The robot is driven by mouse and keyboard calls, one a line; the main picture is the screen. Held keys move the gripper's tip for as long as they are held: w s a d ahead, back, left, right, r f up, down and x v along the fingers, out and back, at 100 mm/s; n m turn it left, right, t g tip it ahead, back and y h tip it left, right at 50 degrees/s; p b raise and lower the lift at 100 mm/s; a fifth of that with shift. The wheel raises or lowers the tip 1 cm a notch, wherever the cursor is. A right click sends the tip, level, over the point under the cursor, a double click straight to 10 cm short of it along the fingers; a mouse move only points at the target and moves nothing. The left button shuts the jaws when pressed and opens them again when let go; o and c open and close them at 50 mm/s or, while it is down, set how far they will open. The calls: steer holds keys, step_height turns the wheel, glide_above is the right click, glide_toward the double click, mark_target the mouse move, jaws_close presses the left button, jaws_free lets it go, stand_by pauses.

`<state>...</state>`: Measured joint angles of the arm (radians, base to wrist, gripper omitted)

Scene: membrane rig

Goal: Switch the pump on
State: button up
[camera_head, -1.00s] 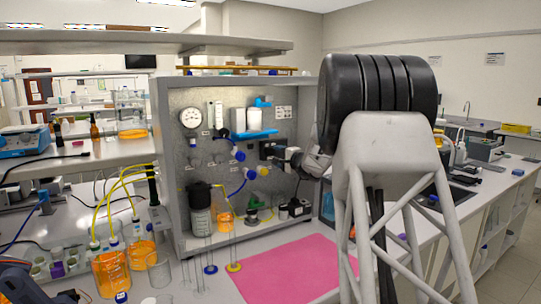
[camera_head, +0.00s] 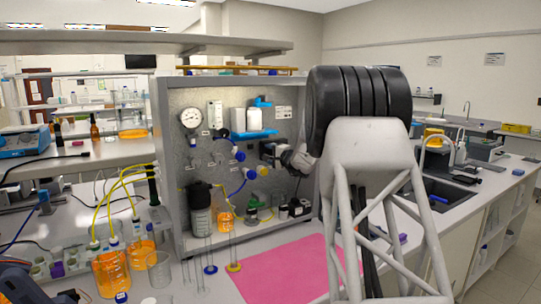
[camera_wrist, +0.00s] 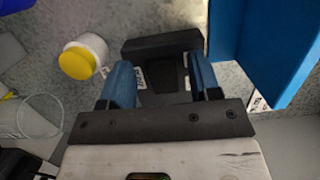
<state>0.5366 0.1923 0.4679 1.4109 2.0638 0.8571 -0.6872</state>
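A dark switch-like box (camera_wrist: 165,62) with small white labels is mounted on the grey panel, directly ahead of my gripper (camera_wrist: 163,82) in the wrist view. My two blue fingers are apart, one at each side of the box's lower part, with nothing held between them. I cannot tell whether they touch it or what position any switch is in. In the head view my gripper (camera_head: 272,152) is at the panel's right half, below the blue shelf. A small black and white device (camera_head: 294,209), possibly the pump, sits at the rig's lower right.
A yellow-ended white fitting (camera_wrist: 82,58) is left of my fingers. The blue shelf (camera_wrist: 275,50) stands close on the right in the wrist view. Below are a dark-capped bottle (camera_head: 200,210) and an orange-filled beaker (camera_head: 225,219). The pink mat (camera_head: 285,268) is clear.

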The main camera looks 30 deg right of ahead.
steer(key=c, duration=0.8)
steer(key=shift+w+a+r+m+h, duration=0.1)
steer(key=shift+a+m+h, duration=0.05)
steer(key=shift+m+h, duration=0.45)
steer(key=shift+h, duration=0.6)
steer(key=o, duration=0.9)
